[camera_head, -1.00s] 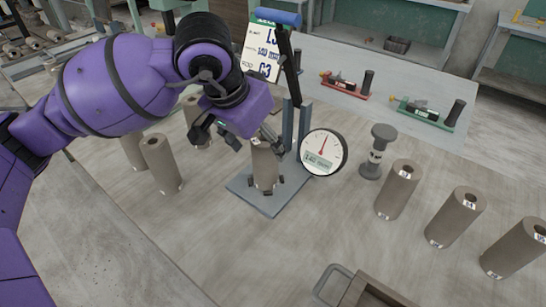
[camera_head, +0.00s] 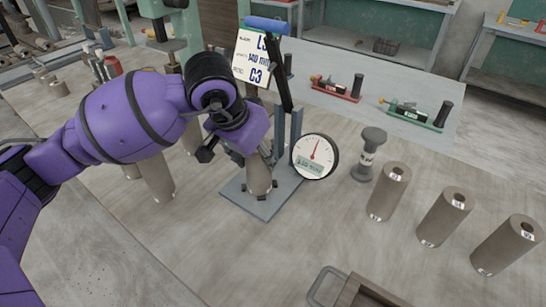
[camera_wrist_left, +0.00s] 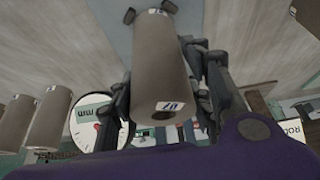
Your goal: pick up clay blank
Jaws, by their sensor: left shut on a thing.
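A grey-brown cylindrical clay blank (camera_head: 258,182) stands on the blue-grey base plate (camera_head: 238,199) of a gauge stand. My left gripper (camera_head: 252,157) is shut on the upper part of this blank. In the left wrist view the blank (camera_wrist_left: 160,50) lies between the fingers of the gripper (camera_wrist_left: 163,95), with a small numbered label and a hole at its near end. The gripper and my purple wrist hide the top of the blank in the head view. My right gripper is not in view.
A round dial gauge (camera_head: 315,156) is close right of the held blank. A grey plunger-shaped piece (camera_head: 368,155) and three more blanks (camera_head: 389,193) stand further right. A tray (camera_head: 362,291) is at the front. A sign card (camera_head: 254,58) and blue-topped lever are behind.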

